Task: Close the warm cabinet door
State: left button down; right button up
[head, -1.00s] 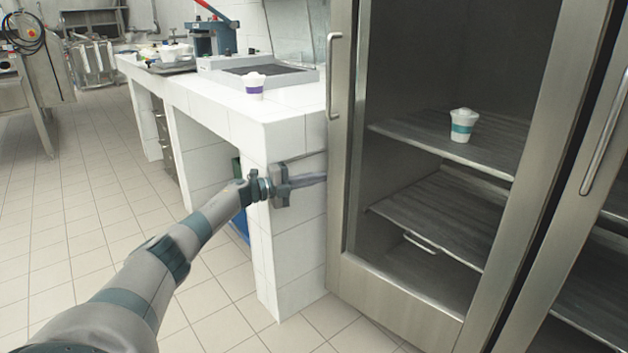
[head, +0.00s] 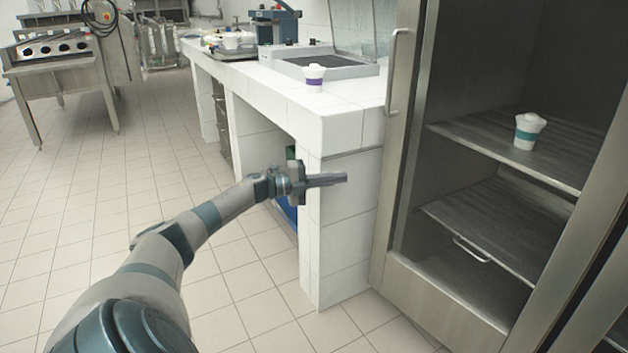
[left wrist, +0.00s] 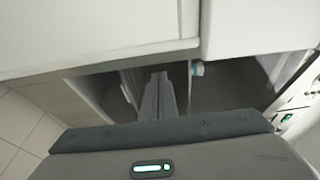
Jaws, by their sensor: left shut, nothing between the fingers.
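The tall steel cabinet stands at the right of the head view. Its near door (head: 440,290) has a steel frame and a vertical bar handle (head: 398,72) on its left edge. Shelves show inside that frame. I cannot tell whether the door stands slightly ajar. My left gripper (head: 338,179) is shut and empty, in front of the white tiled counter end, left of the door and apart from it, lower than the handle. Its fingers also show together in the left wrist view (left wrist: 160,98). My right gripper is not in view.
A white cup with a teal band (head: 529,130) stands on the cabinet's upper shelf (head: 480,135). The tiled floor (head: 100,200) at left is clear.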

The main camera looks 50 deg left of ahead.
pick_arm(q)
jog(key=v, duration=0.6)
jog(key=shift+s+a+p, duration=0.2)
jog(key=shift+s+p, duration=0.15)
jog(key=shift+s, duration=0.05)
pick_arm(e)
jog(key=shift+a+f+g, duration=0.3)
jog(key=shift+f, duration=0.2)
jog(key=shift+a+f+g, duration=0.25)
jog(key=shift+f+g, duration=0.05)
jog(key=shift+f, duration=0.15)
